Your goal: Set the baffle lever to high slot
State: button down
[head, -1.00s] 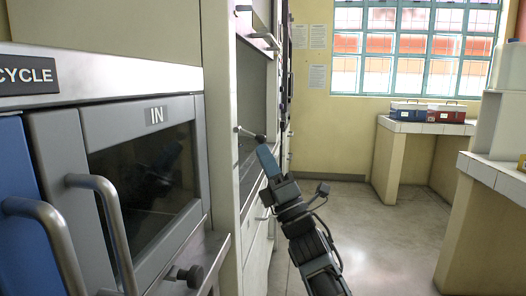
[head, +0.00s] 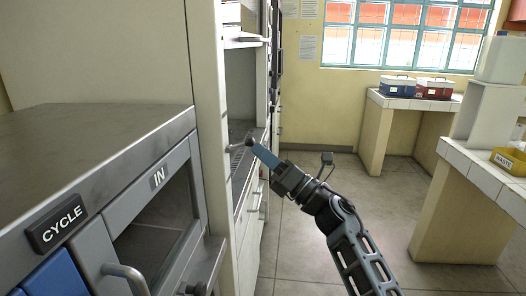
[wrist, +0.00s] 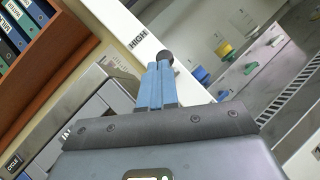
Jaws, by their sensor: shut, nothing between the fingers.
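The baffle lever is a thin rod with a dark round knob (head: 249,142), sticking out from the pale front post of the tall cabinet in the head view. My gripper (head: 256,149) has its blue fingers shut, with the tips right at the knob. In the wrist view the dark knob (wrist: 165,57) shows just beyond the closed fingertips (wrist: 159,66). Nothing is held between the fingers. The wrist view shows a HIGH label (wrist: 138,42) on the white post, up and left of the knob. The lever's rod is mostly hidden there, and I cannot read its slot.
A grey machine with an IN door (head: 159,178) and a CYCLE label (head: 57,223) stands at left. The cabinet's open bay (head: 241,85) lies behind the post. Tiled benches (head: 405,101) stand at right, with clear floor between.

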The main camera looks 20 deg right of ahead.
jog(key=shift+f, duration=0.1)
jog(key=b+v, duration=0.1)
jog(key=v, duration=0.6)
jog(key=shift+s+d+f, duration=0.15)
jog(key=shift+s+d, duration=0.05)
jog(key=shift+s, duration=0.1)
dwell(0.3)
